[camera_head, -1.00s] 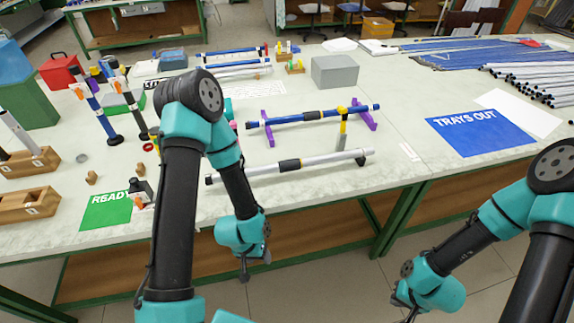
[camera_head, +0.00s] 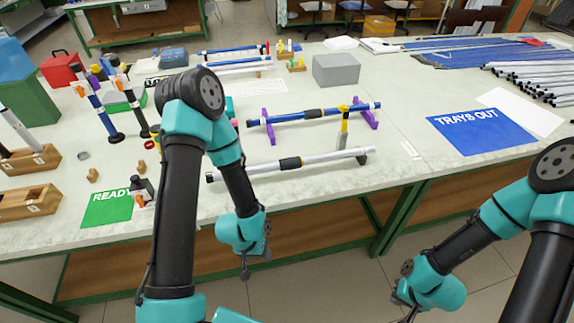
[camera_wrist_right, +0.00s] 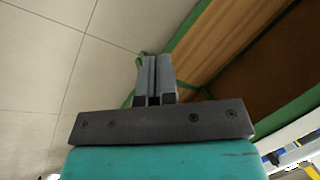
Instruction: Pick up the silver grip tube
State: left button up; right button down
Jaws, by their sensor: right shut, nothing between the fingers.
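The silver grip tube (camera_head: 328,157) lies near the front edge of the table in the head view, slanting slightly up to the right. A dark grip sleeve is around its middle. My right gripper (camera_head: 408,312) is low in front of the table, right of the tube. In the right wrist view its fingers (camera_wrist_right: 155,62) are together with nothing between them.
A blue tube (camera_head: 290,120) on purple supports lies behind the silver one, with a yellow-topped upright piece (camera_head: 344,125) between them. A green READY mat (camera_head: 106,210) and wooden blocks (camera_head: 30,202) are at left. A blue TRAYS OUT mat (camera_head: 480,133) is at right.

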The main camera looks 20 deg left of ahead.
jog(key=c, duration=1.8)
grip_release()
jog(key=o, duration=1.3)
jog(key=shift+o, duration=0.2)
jog(key=shift+w, duration=0.1)
jog(key=w+a+r+n+t, duration=0.1)
jog(key=w+a+r+n, duration=0.4)
jog(key=w+a+n, duration=0.3)
jog(key=w+a+r+n, duration=0.5)
jog(key=w+a, duration=0.1)
jog(key=w, duration=0.5)
jog(key=w+a+r+n+y, duration=0.1)
jog(key=w+a+r+n, duration=0.1)
jog(key=a+r+n, duration=0.5)
jog(key=w+a+r+n+y, duration=0.1)
jog(key=w+a+r+n, duration=0.2)
jog(key=a+r+n, duration=0.4)
jog(key=a+r, duration=0.7)
jog(key=a, duration=0.1)
jog(key=shift+w+a+y, duration=0.2)
jog(key=shift+w+y, duration=0.1)
